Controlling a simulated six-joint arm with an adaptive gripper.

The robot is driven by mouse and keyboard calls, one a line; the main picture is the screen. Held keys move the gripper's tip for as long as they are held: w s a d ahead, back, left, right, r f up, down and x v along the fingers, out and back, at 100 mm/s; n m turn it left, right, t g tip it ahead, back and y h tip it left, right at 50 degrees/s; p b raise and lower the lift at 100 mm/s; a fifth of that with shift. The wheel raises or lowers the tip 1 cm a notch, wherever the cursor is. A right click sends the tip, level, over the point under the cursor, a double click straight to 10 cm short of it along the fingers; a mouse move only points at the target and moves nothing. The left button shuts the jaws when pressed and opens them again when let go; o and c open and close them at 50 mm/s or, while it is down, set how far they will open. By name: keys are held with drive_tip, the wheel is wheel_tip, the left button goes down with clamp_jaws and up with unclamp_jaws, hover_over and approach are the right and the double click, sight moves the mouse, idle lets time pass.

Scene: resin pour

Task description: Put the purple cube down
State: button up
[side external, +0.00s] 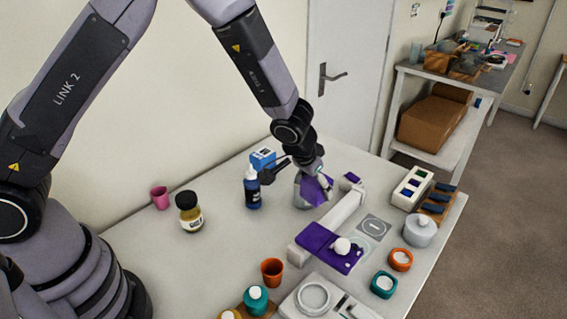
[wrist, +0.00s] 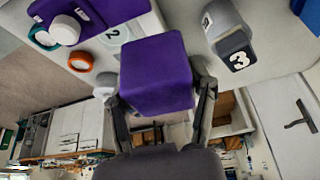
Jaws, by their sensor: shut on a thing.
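The purple cube (wrist: 155,70) sits between the two fingers of my gripper (wrist: 162,98) in the wrist view, with a finger against each side. In the side external view the purple cube (side external: 315,190) shows below my gripper (side external: 318,172), near the back of the white table (side external: 225,245). It looks tilted there and overlaps a grey container (side external: 300,186) in the picture. I cannot tell whether the cube touches the container or the table.
A blue bottle (side external: 252,188) and a dark-lidded jar (side external: 189,212) stand left of the cube. A white stand with a purple plate (side external: 318,243) is in front. A block marked 3 (wrist: 238,52) is close by in the wrist view. Table space at front left is clear.

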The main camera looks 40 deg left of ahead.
drive_tip(key=w+a+r+n+y, duration=0.1)
drive_tip(key=a+r+n, duration=0.1)
drive_tip(key=a, duration=0.7)
drive_tip(key=a+r+n, duration=0.1)
drive_tip(key=a+n, duration=0.1)
drive_tip(key=a, duration=0.6)
drive_tip(key=m, duration=0.2)
hover_over(209, 191)
wheel_tip(209, 191, down, 8)
drive_tip(key=f, duration=0.1)
drive_tip(key=shift+m, duration=0.3)
drive_tip(key=f, duration=0.5)
drive_tip(key=s+f, duration=0.1)
drive_tip(key=f, duration=0.1)
drive_tip(key=shift+s+f, duration=0.1)
drive_tip(key=shift+f, duration=0.25)
drive_tip(key=shift+f, duration=0.15)
drive_tip(key=o, duration=1.2)
